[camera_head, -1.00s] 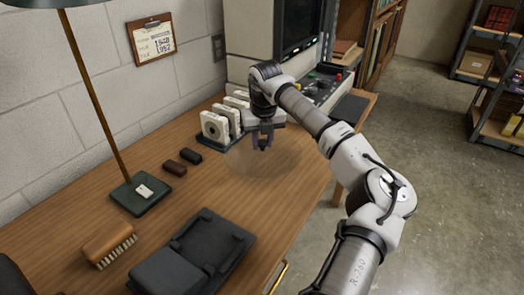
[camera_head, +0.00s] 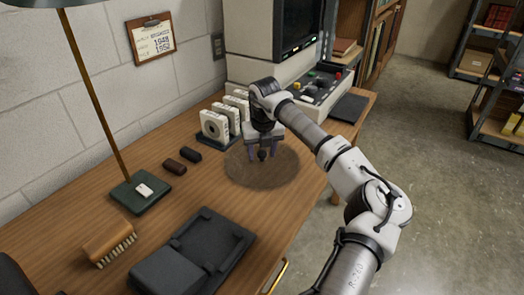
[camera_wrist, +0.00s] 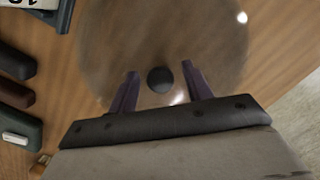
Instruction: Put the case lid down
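The case lid (camera_head: 240,172) is a clear round cover with a dark knob (camera_head: 262,156) on top. It appears to stand on the bare wooden tabletop, in front of the rack of white reels. My gripper (camera_head: 262,153) is above it, pointing down, with its fingers on either side of the knob. In the wrist view the lid (camera_wrist: 125,40) spreads under the fingers. The knob (camera_wrist: 160,79) sits between the fingertips of my gripper (camera_wrist: 160,80) with a gap on both sides, so the gripper is open.
A rack of white reels (camera_head: 214,126) and a console (camera_head: 318,90) stand behind. Two small dark blocks (camera_head: 182,160) lie left. A black tray-like object (camera_head: 222,236) lies in front, near a brush (camera_head: 108,240) and a lamp base (camera_head: 140,194). The table's right edge is close.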

